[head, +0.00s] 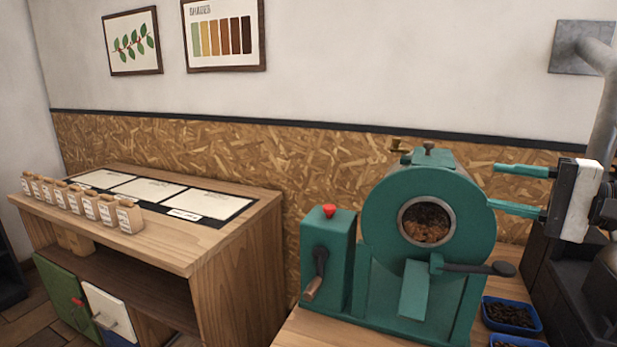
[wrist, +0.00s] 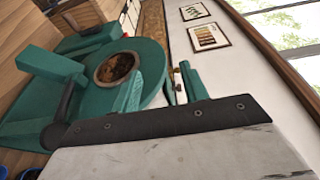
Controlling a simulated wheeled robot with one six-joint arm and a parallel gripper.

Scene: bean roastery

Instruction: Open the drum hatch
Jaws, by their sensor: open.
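The teal roaster drum (head: 375,215) stands on the bench, its round front facing me. A metal-rimmed round window (head: 427,221) in it shows brown beans. Below the window, a dark lever handle (head: 470,268) with a round knob sticks out to the right, beside a slanted teal chute (head: 414,290). No open gap shows at the hatch; its exact edges are unclear. My gripper (head: 493,186) is open and empty, right of the drum and above the lever, fingers pointing left. In the wrist view, the window (wrist: 117,68) and lever (wrist: 62,108) lie left of the fingers (wrist: 162,72).
A teal box with a crank (head: 318,270) stands left of the drum. Blue trays of dark beans (head: 512,316) sit below the lever at right. A wooden cabinet (head: 190,235) with small paper bags and sheets is at left. The wall is behind the drum.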

